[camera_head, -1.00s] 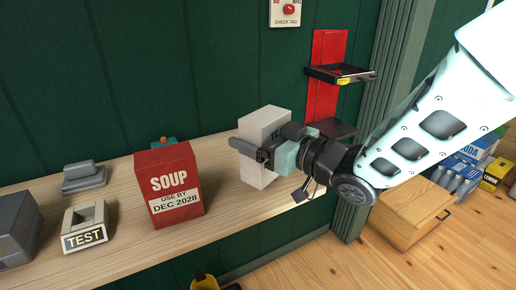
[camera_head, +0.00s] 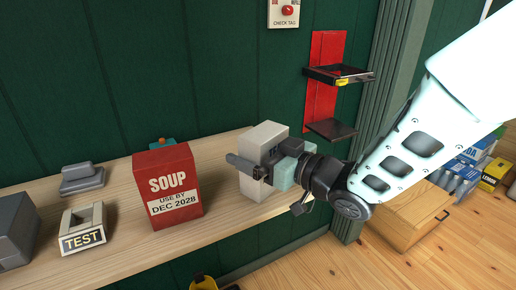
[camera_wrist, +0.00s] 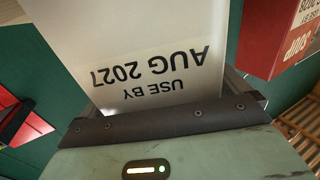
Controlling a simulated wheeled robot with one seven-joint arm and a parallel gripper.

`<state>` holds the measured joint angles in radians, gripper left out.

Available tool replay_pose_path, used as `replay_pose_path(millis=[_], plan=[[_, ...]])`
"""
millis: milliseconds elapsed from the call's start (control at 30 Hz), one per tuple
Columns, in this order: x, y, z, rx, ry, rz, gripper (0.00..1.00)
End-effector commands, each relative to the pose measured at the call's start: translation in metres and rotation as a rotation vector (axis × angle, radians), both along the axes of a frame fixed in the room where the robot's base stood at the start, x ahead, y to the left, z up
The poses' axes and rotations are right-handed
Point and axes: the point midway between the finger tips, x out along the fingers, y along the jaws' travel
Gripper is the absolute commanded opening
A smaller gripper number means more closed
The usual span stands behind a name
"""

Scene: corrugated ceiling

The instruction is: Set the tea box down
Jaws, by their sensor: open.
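The tea box is a pale, plain-backed carton (camera_head: 264,189) standing upright at the right end of the wooden shelf, close to its front edge; its base looks to rest on the wood. In the wrist view the same tea box (camera_wrist: 125,25) fills the middle, with "USE BY AUG 2027" upside down. My gripper (camera_head: 257,168) is open, with its fingers still around the box from the right front. One finger shows across the box's front left; the other is mostly hidden.
The wooden shelf (camera_head: 110,219) also holds a red soup box (camera_head: 172,186) left of the tea box, a TEST block (camera_head: 83,232) and a grey stamp-like object (camera_head: 83,177). A red wall bracket with black holders (camera_head: 325,75) is behind right. Bare wood separates the two boxes.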

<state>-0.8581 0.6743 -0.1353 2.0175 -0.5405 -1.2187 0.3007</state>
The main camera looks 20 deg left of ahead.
Motion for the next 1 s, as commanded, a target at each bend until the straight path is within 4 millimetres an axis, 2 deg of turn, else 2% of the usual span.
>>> replay_pose_path(millis=[500,700,1000], plan=[[-0.029,-0.095,-0.001,0.000,0.002,-0.005,1.00],[-0.035,-0.111,-0.001,0.000,0.001,-0.002,1.00],[-0.035,-0.114,-0.001,-0.015,0.004,-0.014,1.00]])
